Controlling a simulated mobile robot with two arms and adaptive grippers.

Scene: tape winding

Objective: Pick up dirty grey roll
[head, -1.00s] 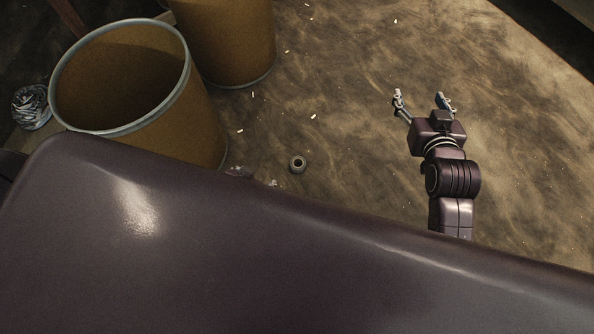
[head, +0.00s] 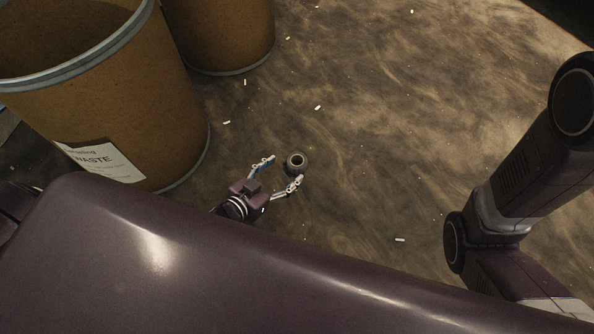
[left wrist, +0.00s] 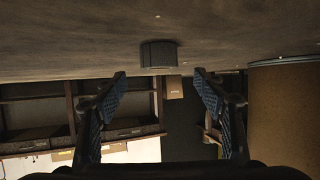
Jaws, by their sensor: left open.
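The dirty grey roll (head: 292,169) is a small ring with a hole in its middle, standing on the floor. My left gripper (head: 284,170) is open and low beside it. One fingertip is just left of the roll and the other just below it in the head view. In the left wrist view the roll (left wrist: 158,54) appears as a dark grey cylinder, beyond and centred between the open fingertips (left wrist: 160,72). The fingers do not appear to hold it. My right gripper is not in view.
A brown drum (head: 170,100) with a grey rim and a paper waste label (head: 103,160) stands left of the roll. A second drum (head: 222,35) stands behind. Small pale bits lie scattered on the brown floor (head: 400,110), which is otherwise open around the roll.

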